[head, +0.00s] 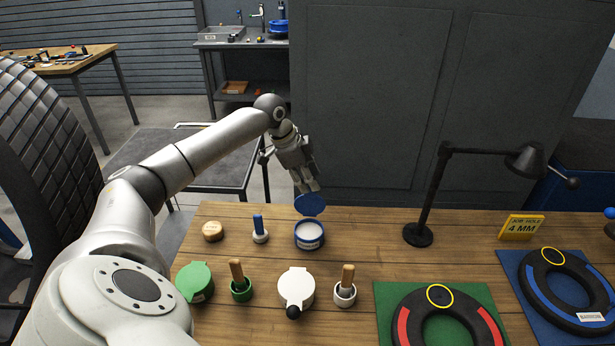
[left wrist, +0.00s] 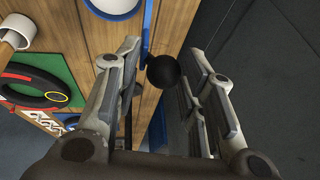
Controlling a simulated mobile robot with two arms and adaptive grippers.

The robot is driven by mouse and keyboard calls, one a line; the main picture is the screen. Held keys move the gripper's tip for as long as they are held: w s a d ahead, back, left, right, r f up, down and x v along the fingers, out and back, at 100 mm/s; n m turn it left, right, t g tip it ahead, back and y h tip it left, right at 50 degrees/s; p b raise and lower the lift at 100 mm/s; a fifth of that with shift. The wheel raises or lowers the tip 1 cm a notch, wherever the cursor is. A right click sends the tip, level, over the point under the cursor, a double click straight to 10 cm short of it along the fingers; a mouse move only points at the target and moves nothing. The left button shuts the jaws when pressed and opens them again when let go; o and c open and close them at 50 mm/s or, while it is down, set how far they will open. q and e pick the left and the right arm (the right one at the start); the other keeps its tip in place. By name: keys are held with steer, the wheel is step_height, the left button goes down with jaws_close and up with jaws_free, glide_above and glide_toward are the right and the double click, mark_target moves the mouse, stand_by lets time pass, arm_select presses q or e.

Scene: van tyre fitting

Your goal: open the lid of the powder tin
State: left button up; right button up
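The blue powder tin (head: 309,240) stands on the wooden bench with white powder showing inside. Its blue lid (head: 309,204) is raised and tilted up at the tin's far side. My left gripper (head: 309,187) is just behind the raised lid. In the left wrist view my left gripper (left wrist: 168,75) has its fingers spread apart. A black ball knob (left wrist: 163,73) shows between them, beside the edge-on blue lid (left wrist: 147,30). I cannot tell whether a finger touches the knob. Part of the tin's white powder (left wrist: 115,4) shows at the top. My right gripper is in neither view.
A green tin (head: 194,281) and a white tin (head: 296,287) are closed. Several brushes in pots stand near them, with a round wooden piece (head: 213,231) at left. A black lamp (head: 418,235) stands to the right. Tyre rings lie on green and blue mats.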

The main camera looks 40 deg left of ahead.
arm_select(q)
steer(key=shift+o, duration=0.8)
steer(key=shift+w+f, duration=0.15)
steer(key=v, duration=1.2)
steer(key=shift+a, duration=0.1)
